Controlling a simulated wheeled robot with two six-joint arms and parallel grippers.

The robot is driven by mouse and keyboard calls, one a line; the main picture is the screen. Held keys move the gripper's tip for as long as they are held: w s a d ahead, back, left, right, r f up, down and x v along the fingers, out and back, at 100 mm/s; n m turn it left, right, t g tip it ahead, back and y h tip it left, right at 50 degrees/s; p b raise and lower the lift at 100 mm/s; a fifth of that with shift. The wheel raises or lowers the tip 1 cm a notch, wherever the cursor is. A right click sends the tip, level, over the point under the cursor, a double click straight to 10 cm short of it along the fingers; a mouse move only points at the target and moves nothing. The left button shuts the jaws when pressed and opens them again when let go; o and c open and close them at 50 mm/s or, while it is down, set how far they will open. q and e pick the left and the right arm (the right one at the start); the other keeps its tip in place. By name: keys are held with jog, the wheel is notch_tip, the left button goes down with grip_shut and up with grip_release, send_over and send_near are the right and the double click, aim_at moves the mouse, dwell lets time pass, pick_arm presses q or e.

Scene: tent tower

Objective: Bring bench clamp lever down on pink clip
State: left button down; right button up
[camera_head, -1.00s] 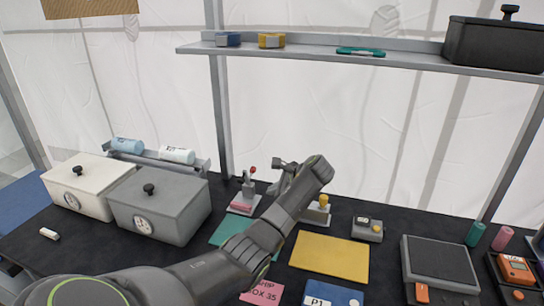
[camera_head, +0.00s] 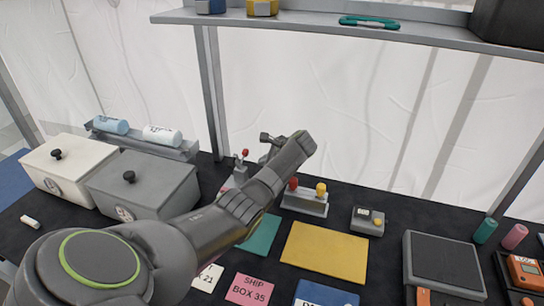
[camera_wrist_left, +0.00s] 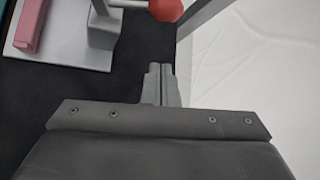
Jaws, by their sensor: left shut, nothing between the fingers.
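The bench clamp is a small grey post on a pale base, with a red-knobbed lever (camera_head: 244,154) standing up, at the back of the bench in the head view. The left wrist view shows its grey post (camera_wrist_left: 104,28) and red knob (camera_wrist_left: 165,8) at the top edge. The pink clip (camera_wrist_left: 46,14) lies on the pale base at the top left there, on the post's far side from the knob. In the head view my arm partly hides the base. My left gripper (camera_head: 268,142) is shut and empty, right of the knob and apart from it. My right gripper is out of view.
A block with red and yellow knobs (camera_head: 305,200) stands just right of my left arm. Two lidded boxes (camera_head: 145,187) are at the left. A shelf (camera_head: 330,27) spans the back above. Yellow (camera_head: 323,250) and green mats lie in front.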

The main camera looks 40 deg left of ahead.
pick_arm(q)
jog(key=shift+x, duration=0.8)
jog(key=shift+s+a+r+p, duration=0.25)
jog(key=shift+a+r+p, duration=0.05)
jog(key=shift+r+p, duration=0.25)
jog(key=shift+s+a+r+p, duration=0.3)
jog(key=shift+r+p, duration=0.25)
jog(key=shift+r, duration=0.05)
jog(key=shift+s+a+r, duration=0.15)
jog(key=shift+s+r, duration=0.2)
jog(key=shift+r, duration=0.05)
jog(key=shift+p, duration=0.3)
jog(key=shift+s+r+t+p, duration=0.1)
jog(key=shift+r+t+p, duration=0.15)
jog(key=shift+p, duration=0.25)
jog(key=shift+r+t+p, duration=0.1)
jog(key=shift+t+p, duration=0.15)
jog(key=shift+p, duration=0.15)
